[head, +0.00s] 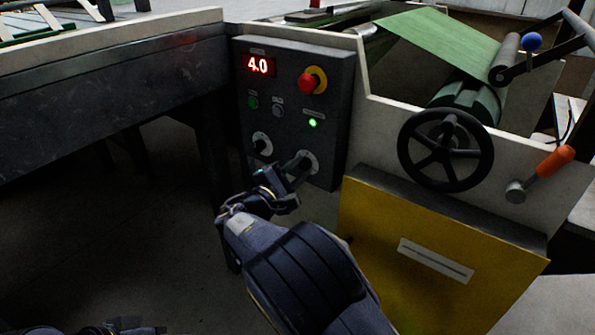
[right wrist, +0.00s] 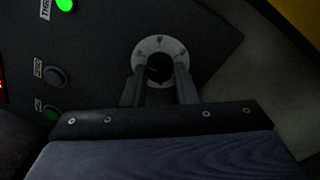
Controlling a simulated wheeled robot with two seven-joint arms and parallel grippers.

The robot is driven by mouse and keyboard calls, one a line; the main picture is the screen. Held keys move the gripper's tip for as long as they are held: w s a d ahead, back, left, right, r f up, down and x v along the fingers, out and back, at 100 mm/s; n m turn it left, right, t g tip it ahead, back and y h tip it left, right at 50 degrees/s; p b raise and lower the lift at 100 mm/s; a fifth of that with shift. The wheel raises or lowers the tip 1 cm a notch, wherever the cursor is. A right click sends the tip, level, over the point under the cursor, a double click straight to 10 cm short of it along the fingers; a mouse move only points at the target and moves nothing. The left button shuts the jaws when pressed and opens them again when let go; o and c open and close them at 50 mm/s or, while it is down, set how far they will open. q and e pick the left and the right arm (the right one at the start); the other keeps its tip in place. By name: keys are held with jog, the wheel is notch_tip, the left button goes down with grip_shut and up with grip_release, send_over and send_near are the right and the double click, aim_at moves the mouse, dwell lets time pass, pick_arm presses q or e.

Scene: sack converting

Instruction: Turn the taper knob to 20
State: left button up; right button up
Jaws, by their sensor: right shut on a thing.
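A dark control panel (head: 330,140) carries two dark knobs on pale round dials. My right gripper (head: 285,176) is at the lower right knob (head: 303,163). In the right wrist view its two fingers (right wrist: 160,88) stand on either side of the dark knob (right wrist: 160,68), shut on it. The pale dial ring shows around the knob, but its marks are too small to read. The other knob (head: 262,144) is up and to the left, untouched. I cannot read which label says taper. The red display (head: 258,65) reads 4.0. Part of my left gripper (head: 130,328) shows at the bottom edge.
Above the knobs are a red stop button (head: 310,83) on yellow, a lit green lamp (head: 312,123) and small buttons. To the right are a black handwheel (head: 446,150), an orange-handled lever (head: 553,160) and a yellow cover (head: 425,260). A bench (head: 110,80) stands left.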

jog(key=o, duration=1)
jog(key=p+v, duration=0.2)
jog(key=v, duration=0.6)
jog(key=shift+f, duration=0.1)
